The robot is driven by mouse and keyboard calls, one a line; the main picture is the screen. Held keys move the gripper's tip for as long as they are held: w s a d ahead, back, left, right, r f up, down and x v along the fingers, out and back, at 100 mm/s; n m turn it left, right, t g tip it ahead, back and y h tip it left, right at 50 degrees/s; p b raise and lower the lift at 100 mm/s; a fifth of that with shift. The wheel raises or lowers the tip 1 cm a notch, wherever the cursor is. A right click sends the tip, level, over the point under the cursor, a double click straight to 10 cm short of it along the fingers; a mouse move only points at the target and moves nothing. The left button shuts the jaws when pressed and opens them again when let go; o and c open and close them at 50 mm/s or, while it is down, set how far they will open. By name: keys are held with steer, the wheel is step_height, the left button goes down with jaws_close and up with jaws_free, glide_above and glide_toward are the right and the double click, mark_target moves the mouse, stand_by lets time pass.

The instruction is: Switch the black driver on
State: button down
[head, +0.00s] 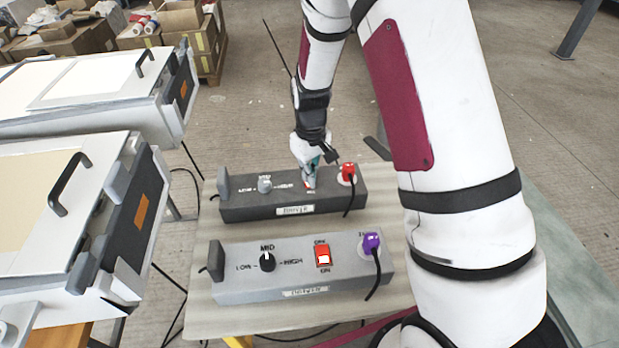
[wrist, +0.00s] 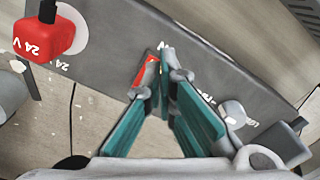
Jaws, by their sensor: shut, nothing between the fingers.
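The black driver (head: 240,209) is the dark box at the back of the board in the head view; its dark top also fills the middle of the wrist view (wrist: 112,32). Its red rocker switch (wrist: 146,72) shows in the wrist view, partly hidden by my fingers; in the head view only a bit of red (head: 309,187) shows at my fingertips. My gripper (head: 311,180) is shut and empty, pointing down at the switch. In the wrist view its teal fingertips (wrist: 164,58) are right beside the switch; I cannot tell whether they touch it. The rocker's position is unclear.
A red 24 V plug (wrist: 42,34) with a cable stands beside the switch, and a grey knob (head: 264,184) is on its other side. A grey driver (head: 345,275) with its own red switch (head: 323,256) and purple plug (head: 371,242) lies in front. White moulds (head: 50,190) stand left.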

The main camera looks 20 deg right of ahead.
steer(key=shift+r+p, duration=1.3)
steer(key=shift+r, duration=1.55)
steer(key=s+r+m+t, duration=0.1)
steer(key=s+r, duration=0.5)
steer(key=r, duration=0.4)
steer(key=s+r+m+t, duration=0.1)
steer(key=s+r, duration=0.5)
steer(key=r, duration=0.4)
steer(key=s+r+m+t+p, duration=0.1)
steer(key=s+r, duration=0.2)
steer(key=s, duration=0.6)
steer(key=s+r+t+p, duration=0.1)
steer(key=s+r, duration=0.3)
steer(key=s, duration=0.6)
steer(key=shift+d+r+m, duration=0.15)
steer(key=shift+m, duration=0.25)
